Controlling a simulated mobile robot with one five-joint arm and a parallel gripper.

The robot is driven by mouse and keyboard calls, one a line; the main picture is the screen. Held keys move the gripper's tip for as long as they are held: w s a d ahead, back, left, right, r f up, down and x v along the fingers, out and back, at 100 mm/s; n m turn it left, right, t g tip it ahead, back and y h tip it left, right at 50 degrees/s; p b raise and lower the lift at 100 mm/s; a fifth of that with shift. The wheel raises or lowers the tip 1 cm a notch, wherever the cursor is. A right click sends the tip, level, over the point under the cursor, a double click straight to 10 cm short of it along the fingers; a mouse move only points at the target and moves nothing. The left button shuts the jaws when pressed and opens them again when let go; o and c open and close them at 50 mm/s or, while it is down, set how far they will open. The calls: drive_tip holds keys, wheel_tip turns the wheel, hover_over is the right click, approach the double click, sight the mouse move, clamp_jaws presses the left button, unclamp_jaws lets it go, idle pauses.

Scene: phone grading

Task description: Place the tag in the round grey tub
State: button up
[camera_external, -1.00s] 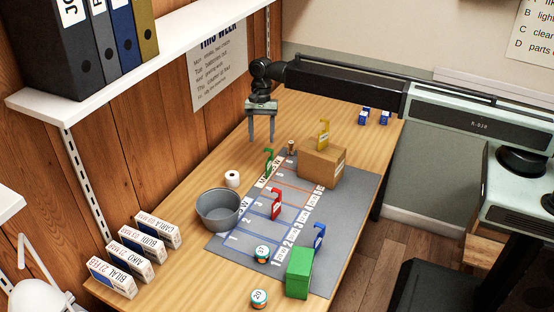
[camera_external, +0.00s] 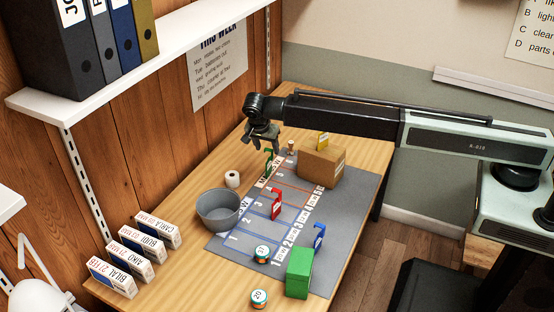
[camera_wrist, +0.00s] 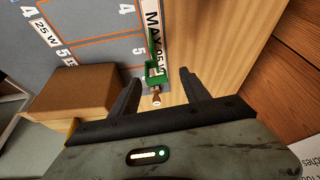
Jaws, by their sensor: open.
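The round grey tub (camera_external: 219,210) stands upright on the table, left of the grey mat, and looks empty. A green tag with a hooked top (camera_external: 268,160) stands at the mat's far left edge; it also shows in the wrist view (camera_wrist: 153,72). A red tag (camera_external: 276,205), a blue tag (camera_external: 319,236) and a yellow tag (camera_external: 322,138) stand elsewhere. My gripper (camera_external: 263,144) is open and empty, just above and behind the green tag. In the wrist view, the green tag appears between my fingers (camera_wrist: 160,74), with no visible contact.
A small brown peg-like thing (camera_external: 291,147) stands near the green tag. A cardboard box (camera_external: 321,166) is right of it. A white roll (camera_external: 232,179) stands between the green tag and the tub. A green box (camera_external: 299,272) stands at the front of the grey mat (camera_external: 345,205).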

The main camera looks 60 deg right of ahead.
sight(270, 157)
drive_tip(key=b+x, duration=0.4)
drive_tip(key=x, duration=0.1)
drive_tip(key=shift+s+a+f+b, duration=0.1)
drive_tip(key=shift+s+f+b, duration=0.15)
drive_tip(key=shift+b, duration=0.15)
drive_tip(key=shift+r, duration=0.25)
drive_tip(key=shift+c, duration=0.3)
clamp_jaws()
drive_tip(key=shift+r+p, duration=0.1)
drive_tip(key=shift+p, duration=0.2)
wheel_tip(270, 157, up, 10)
drive_tip(key=p, duration=0.9)
drive_tip(key=shift+p, duration=0.4)
